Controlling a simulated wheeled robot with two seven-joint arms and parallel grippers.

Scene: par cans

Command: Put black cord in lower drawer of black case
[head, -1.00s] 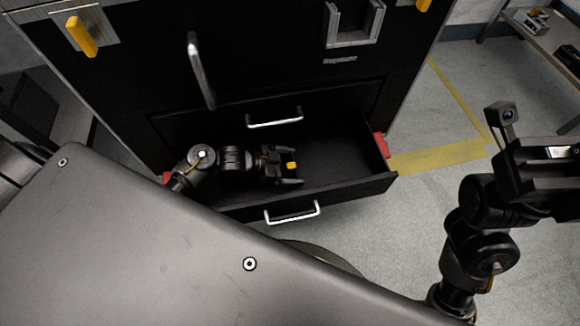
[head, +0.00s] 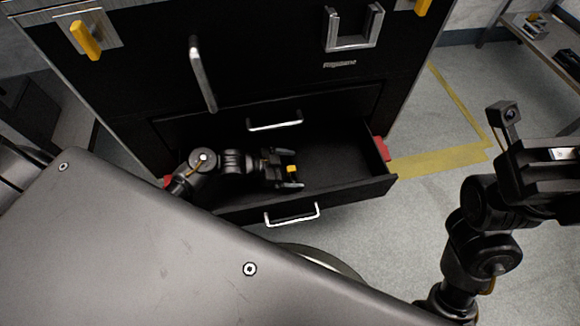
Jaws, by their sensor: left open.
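The black case (head: 270,70) stands in front of me. Its lower drawer (head: 345,188) is pulled open, with a silver handle (head: 292,215) on its front. My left gripper (head: 294,170) is open and inside or just over the drawer, near its middle. I cannot make out the black cord; dark things against the dark drawer are hard to tell apart. The right part of the drawer floor looks bare. My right gripper (head: 545,165) is at the right edge of the view, away from the case, and its fingers do not show clearly.
An upper drawer with a silver handle (head: 275,122) is shut above the open one. A long handle (head: 203,75) and a metal bracket (head: 353,30) stick out from the case. A shelf (head: 545,35) stands at the far right. Grey floor with yellow tape (head: 440,160) lies right of the case.

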